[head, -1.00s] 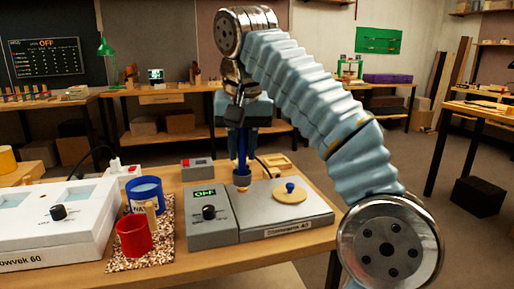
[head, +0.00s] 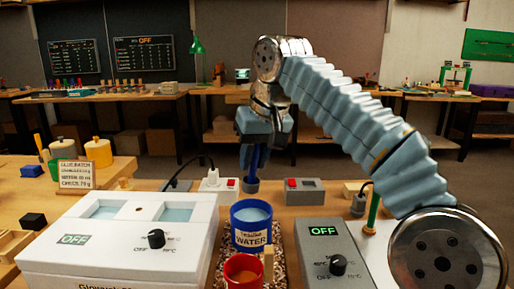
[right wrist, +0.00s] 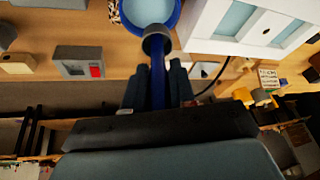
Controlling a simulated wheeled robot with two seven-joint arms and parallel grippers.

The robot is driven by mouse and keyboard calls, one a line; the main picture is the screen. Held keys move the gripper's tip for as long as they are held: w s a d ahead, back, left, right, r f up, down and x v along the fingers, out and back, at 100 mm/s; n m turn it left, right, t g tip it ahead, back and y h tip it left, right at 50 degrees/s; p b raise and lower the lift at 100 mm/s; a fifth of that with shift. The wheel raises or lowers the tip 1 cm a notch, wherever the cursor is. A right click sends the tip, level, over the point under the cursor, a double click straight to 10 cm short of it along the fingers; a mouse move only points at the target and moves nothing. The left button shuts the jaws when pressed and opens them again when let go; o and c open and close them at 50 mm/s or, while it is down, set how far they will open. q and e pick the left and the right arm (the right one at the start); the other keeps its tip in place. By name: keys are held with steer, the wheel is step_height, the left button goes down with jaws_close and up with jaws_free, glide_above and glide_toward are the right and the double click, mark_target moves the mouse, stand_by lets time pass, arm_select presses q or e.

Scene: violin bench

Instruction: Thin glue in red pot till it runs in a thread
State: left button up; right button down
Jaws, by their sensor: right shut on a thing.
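The red pot (head: 243,272) stands at the bottom of the head view, cut off by the frame edge; its contents are hard to make out. Just behind it stands the blue pot (head: 252,237) labelled WATER, with pale blue water inside. My right gripper (head: 254,146) is shut on a blue-handled dipper (head: 251,186) with a small grey cup at its lower end. The dipper hangs upright, its cup just behind the blue pot's far rim in the head view. In the right wrist view the grey cup (right wrist: 157,41) overlaps the blue pot's rim (right wrist: 176,14). My left gripper is out of view.
A white double-well heater (head: 130,235) reading OFF stands left of the pots. A grey control box (head: 330,255), also reading OFF, stands to the right. Both pots are on a speckled mat (head: 283,270). Behind are a grey box with a red switch (head: 305,190) and a white socket block (head: 217,190).

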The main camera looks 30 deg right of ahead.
mark_target(254, 180)
step_height(254, 180, down, 9)
steer(key=b, duration=0.5)
steer(key=shift+r, duration=0.1)
steer(key=shift+f+b, duration=0.75)
steer(key=shift+f, duration=0.3)
step_height(254, 180, up, 6)
steer(key=p, duration=0.6)
step_height(254, 180, up, 2)
steer(key=shift+r+p, duration=0.25)
steer(key=shift+p, duration=0.1)
steer(key=shift+r, duration=2.65)
